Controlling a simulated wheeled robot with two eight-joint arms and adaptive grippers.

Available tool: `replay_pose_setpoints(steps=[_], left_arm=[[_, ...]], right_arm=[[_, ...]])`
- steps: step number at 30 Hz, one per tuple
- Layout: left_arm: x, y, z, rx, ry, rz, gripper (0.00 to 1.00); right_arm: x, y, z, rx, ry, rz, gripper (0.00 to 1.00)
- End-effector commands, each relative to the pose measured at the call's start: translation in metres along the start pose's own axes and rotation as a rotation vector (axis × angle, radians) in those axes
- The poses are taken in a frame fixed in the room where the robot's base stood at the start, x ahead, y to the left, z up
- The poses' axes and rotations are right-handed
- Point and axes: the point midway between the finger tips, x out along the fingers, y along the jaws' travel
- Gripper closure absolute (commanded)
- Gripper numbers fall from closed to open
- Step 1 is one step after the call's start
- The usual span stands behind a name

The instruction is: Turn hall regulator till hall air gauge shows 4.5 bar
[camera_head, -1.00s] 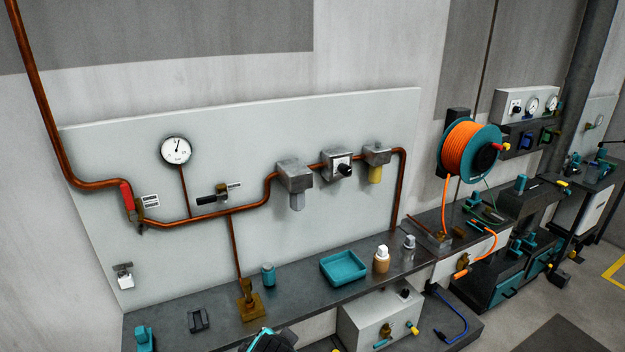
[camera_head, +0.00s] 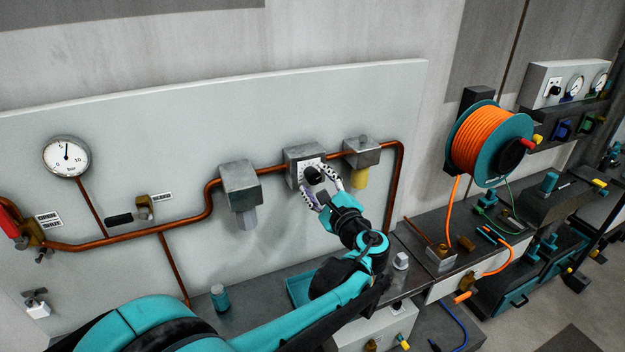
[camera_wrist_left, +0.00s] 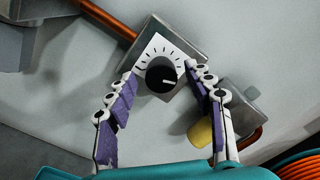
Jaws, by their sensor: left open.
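The hall regulator (camera_head: 305,165) is a grey box on the copper pipe, with a black knob (camera_head: 313,174) over a white scale. In the left wrist view the knob (camera_wrist_left: 161,75) shows a white pointer mark toward the right. My left gripper (camera_head: 322,186) is open, its fingers on either side of the knob; the wrist view shows its fingertips (camera_wrist_left: 163,76) beside the knob with gaps. Whether they touch it is unclear. The hall air gauge (camera_head: 67,157) is a round white dial at the left; its needle points nearly straight up, near the 5 mark. My right gripper is not seen.
Right of the regulator is a grey unit with a yellow bowl (camera_head: 361,177); left of it hangs a filter unit (camera_head: 240,183). A red-handled valve (camera_head: 8,222) is far left. An orange hose reel (camera_head: 487,143) stands right. A teal tray (camera_head: 299,289) lies below, partly behind my arm.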

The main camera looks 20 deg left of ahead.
Motion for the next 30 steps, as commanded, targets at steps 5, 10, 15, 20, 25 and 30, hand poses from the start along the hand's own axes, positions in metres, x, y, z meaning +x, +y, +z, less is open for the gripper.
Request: replay_pose_setpoints(steps=[5,10,15,20,25,30], left_arm=[[0.020,0.001,0.000,-0.001,0.000,0.001,0.47],[0.024,0.000,0.000,-0.002,0.001,0.001,0.47],[0.024,0.000,0.000,-0.002,0.001,0.001,0.50],[0.024,0.000,0.000,-0.002,0.001,0.001,0.92],[0.024,0.000,0.000,-0.003,0.001,0.001,0.98],[0.024,0.000,0.000,-0.022,0.001,0.001,0.98]], right_arm=[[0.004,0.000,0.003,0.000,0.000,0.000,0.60],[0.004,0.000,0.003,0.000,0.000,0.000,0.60],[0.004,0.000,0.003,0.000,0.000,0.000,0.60],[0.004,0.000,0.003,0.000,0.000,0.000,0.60],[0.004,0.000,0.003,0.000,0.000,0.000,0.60],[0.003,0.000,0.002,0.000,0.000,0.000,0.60]])
